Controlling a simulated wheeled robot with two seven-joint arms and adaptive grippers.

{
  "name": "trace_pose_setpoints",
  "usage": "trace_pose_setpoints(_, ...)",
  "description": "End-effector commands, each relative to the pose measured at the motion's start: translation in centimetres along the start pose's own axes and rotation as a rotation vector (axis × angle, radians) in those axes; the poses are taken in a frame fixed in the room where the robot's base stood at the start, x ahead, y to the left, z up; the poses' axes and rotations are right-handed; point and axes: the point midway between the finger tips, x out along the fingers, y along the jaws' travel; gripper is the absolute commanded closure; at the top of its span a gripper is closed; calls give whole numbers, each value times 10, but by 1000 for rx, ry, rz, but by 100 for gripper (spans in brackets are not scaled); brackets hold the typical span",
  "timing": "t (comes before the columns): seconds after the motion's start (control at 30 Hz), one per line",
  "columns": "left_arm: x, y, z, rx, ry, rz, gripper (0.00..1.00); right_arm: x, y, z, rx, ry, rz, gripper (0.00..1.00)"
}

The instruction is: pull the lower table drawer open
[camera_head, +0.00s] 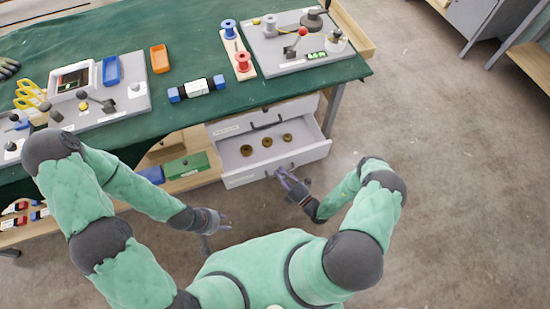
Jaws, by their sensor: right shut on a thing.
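The lower table drawer (240,179) stands pulled out from under the green-covered table. Several small round brown pieces (267,142) lie on its grey floor. The upper drawer (295,107) above it looks closed. My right gripper (281,172) is at the front of the lower drawer, shut at its handle; the fingers hide most of the handle. My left gripper (226,222) is in the air left of the drawer, in front of the table and away from it. It looks open and empty.
The table (205,60) holds a grey panel (265,60), a red-and-blue spool stand (238,53), an orange tray (159,58) and a blue-ended roll (197,88). A wooden shelf (205,178) lies below, left of the drawer. The floor (430,190) at right is clear.

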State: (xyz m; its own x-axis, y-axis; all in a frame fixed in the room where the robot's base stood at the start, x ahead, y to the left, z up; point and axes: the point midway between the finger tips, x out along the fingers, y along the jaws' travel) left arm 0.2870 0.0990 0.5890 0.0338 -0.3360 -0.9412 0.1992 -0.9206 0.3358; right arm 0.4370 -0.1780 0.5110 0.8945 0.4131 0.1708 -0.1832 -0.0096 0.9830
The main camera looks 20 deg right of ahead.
Motion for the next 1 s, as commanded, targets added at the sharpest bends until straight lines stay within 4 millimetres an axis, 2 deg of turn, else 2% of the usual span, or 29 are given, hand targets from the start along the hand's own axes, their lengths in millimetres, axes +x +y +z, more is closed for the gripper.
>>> trace_pose_setpoints(0.03, 2, -1, 0, 0, 0, 0, 60, -14, 1, -3, 1, -9, -3, 100)
trace_pose_setpoints(0.2, 6, -2, 0, 0, 0, 0, 60, -49, 8, -17, -1, -8, -3, 100)
trace_pose_setpoints(0.4, 10, -3, 0, 0, 0, 0, 60, -78, 14, -29, -2, -6, -2, 100)
trace_pose_setpoints(0.67, 12, -4, 0, 0, 0, 0, 60, -94, 18, -37, -4, -2, -2, 100)
trace_pose_setpoints(1.0, 12, -4, 0, 0, 0, 0, 60, -96, 18, -38, -5, 0, -1, 100)
